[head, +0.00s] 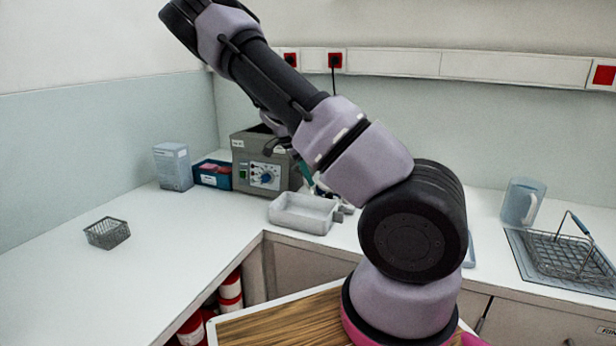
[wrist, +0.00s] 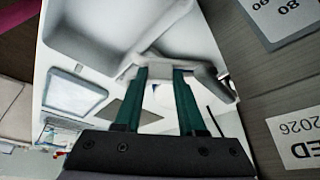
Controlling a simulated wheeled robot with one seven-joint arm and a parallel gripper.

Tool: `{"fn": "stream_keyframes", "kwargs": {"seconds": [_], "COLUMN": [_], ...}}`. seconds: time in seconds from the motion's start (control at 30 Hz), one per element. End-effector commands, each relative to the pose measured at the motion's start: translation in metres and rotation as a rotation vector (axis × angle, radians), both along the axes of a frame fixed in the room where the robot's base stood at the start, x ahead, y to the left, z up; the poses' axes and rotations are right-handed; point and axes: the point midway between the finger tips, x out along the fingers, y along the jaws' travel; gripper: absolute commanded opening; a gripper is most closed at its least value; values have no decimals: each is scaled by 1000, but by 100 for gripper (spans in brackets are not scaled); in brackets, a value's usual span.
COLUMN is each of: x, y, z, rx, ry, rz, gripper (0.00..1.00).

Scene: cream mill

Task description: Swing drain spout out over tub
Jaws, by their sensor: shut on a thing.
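The mill (head: 258,178), a grey-green box with a dial, stands at the counter's back corner. Its labelled side (wrist: 252,75) fills the right of the wrist view. The pale grey tub (head: 292,222) sits in front of it; its wall and rim show at the upper left of the wrist view (wrist: 62,42). My gripper (wrist: 159,72) is shut, its teal fingers on a small light-grey piece that looks like the drain spout (wrist: 208,77). In the head view my arm hides most of the spout and my fingertips, so its position over the tub is unclear there.
A blue-grey carton (head: 173,167) and a dark blue box (head: 213,174) stand left of the mill. A small wire basket (head: 107,233) sits on the left counter. A jug (head: 522,202) and a larger wire basket (head: 570,255) are at the right. The left counter is mostly clear.

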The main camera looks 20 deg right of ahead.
Motion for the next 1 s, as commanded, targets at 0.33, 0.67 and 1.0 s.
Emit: {"fn": "stream_keyframes", "kwargs": {"seconds": [0.33,0.67,1.0], "x": [0,0,3], "y": [2,1,20], "z": [-1,0,43], "rx": [2,1,3], "ry": [2,2,-1], "rz": [2,1,6], "gripper": [58,70,70]}}
